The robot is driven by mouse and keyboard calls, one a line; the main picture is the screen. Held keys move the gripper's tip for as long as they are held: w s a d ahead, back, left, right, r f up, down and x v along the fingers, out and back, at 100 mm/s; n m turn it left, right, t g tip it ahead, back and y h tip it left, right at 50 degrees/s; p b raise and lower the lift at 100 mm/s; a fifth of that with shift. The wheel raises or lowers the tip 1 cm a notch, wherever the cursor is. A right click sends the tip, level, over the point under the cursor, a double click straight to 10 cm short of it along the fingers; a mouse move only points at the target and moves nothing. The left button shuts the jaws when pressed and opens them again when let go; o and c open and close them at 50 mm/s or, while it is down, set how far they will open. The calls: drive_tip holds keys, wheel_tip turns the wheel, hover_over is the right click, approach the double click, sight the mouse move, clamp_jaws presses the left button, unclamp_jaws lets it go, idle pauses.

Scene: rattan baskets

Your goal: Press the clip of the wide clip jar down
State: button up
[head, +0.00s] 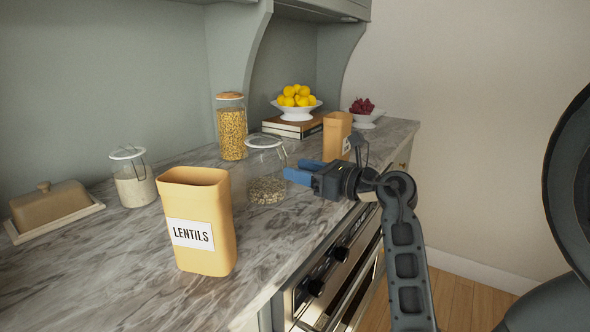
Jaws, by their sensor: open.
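Two glass clip jars with pale lids and wire clips stand on the marble counter. The larger, wider-looking one (266,188) is in the middle and is partly filled with small grains. Its lid (264,142) lies on top, and its thin wire clip (284,152) shows at the upper right; whether it is latched is too small to tell. The smaller jar (134,186) stands at the left with pale contents. My gripper (293,170) is open and empty, its blue fingers pointing left just right of the middle jar. I cannot tell whether they touch it.
A yellow lentils canister (205,255) stands in front, left of the middle jar. A tall pasta jar (231,130), books (292,126) with a lemon bowl (297,113), and another canister (336,137) stand behind. A butter dish (48,203) is far left.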

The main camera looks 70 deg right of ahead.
drive_tip(key=v, duration=0.5)
drive_tip(key=shift+s, duration=0.25)
drive_tip(key=shift+a, duration=0.1)
